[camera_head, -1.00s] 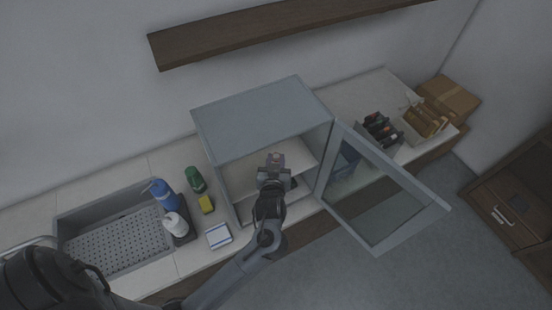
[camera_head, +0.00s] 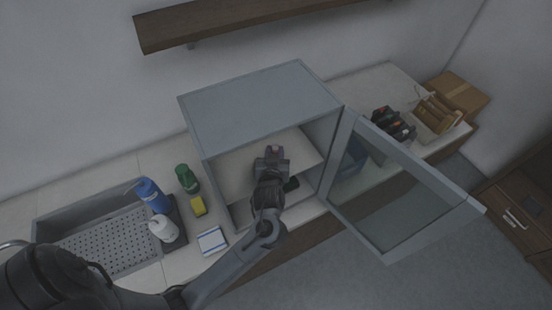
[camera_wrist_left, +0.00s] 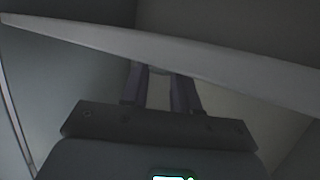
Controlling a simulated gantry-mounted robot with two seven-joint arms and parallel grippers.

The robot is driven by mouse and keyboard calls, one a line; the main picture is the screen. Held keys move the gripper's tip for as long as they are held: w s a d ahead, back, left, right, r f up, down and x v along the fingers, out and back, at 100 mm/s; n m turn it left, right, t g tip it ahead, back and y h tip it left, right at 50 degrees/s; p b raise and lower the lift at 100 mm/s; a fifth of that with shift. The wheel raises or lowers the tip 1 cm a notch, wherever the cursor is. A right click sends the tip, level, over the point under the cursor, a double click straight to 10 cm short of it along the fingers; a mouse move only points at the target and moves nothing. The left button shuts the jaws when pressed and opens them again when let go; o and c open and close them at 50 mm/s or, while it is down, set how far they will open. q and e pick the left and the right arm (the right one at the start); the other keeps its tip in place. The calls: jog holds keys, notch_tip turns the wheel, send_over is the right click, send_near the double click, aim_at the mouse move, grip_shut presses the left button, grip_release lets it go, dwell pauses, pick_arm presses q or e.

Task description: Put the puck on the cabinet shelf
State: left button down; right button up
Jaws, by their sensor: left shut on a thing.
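The cabinet (camera_head: 258,103) is a grey box on the counter with its glass door (camera_head: 400,195) swung open to the right. A pale shelf (camera_head: 236,168) crosses its inside. My left gripper (camera_head: 273,154) reaches through the open front, with its fingertips over the shelf in the head view. I cannot tell whether the puck touches the shelf. My right gripper is not in view.
Left of the cabinet stand a green bottle (camera_head: 187,178), a yellow block (camera_head: 198,205), blue and white bottles and a sink (camera_head: 45,215). A blue-white box (camera_head: 211,241) lies at the counter's front.

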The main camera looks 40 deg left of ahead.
pick_arm(q)
jog(key=shift+f, duration=0.35)
jog(key=shift+r, duration=0.1)
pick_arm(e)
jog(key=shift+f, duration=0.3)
pick_arm(q)
jog(key=shift+f, duration=0.2)
jog(key=c, duration=0.8)
grip_release()
jog(key=shift+c, duration=0.2)
jog(key=shift+r, duration=0.1)
